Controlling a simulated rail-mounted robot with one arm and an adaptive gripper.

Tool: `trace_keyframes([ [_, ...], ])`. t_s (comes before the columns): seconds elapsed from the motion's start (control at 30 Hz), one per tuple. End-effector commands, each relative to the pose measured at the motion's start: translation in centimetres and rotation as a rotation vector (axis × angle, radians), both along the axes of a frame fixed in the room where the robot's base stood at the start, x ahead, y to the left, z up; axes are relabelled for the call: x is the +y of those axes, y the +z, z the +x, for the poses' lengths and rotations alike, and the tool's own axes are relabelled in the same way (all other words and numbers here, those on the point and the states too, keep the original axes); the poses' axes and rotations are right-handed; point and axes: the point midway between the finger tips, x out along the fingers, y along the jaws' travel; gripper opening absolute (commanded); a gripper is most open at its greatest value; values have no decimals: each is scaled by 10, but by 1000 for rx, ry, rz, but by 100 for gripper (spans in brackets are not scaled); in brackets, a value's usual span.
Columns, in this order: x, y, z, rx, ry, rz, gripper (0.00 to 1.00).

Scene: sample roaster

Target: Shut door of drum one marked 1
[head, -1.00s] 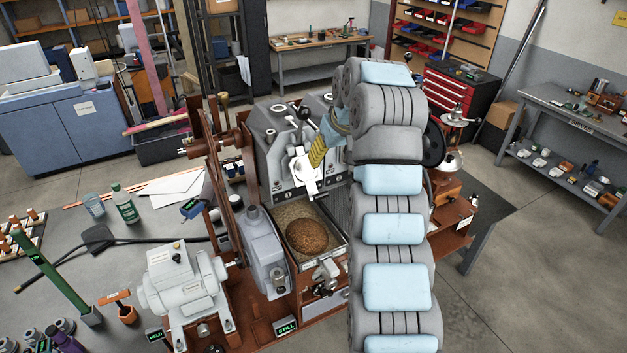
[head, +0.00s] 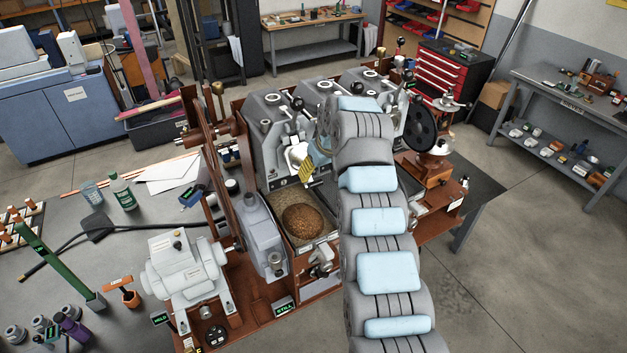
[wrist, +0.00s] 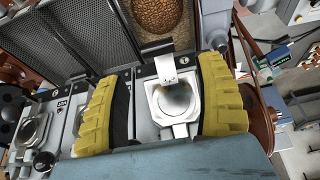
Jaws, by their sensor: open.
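The leftmost grey drum housing (head: 270,120) stands behind the bean tray. On its front is a bright white metal door fitting (head: 298,154), partly covered by my gripper (head: 306,172). In the wrist view this fitting (wrist: 174,100) has a square frame, a round dished middle and a small plate at its upper edge. My two yellow-padded fingers are spread on either side of it, with my gripper (wrist: 162,74) open and empty. I cannot tell contact or how far the door stands open.
A tray with a round heap of brown beans (head: 303,222) lies below the drum. More grey drum housings (head: 322,93) stand to the right, partly behind my arm. A grey machine (head: 262,235) stands close left. A dark mesh tray (wrist: 80,35) shows in the wrist view.

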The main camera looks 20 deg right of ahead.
Motion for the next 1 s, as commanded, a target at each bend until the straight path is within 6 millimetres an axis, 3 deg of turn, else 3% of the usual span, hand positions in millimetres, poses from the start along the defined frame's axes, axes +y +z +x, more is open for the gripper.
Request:
trace_keyframes([
  [0.5,2,-42,16,4,-1,0,70],
  [1.0,4,-65,27,2,1,-3,70],
])
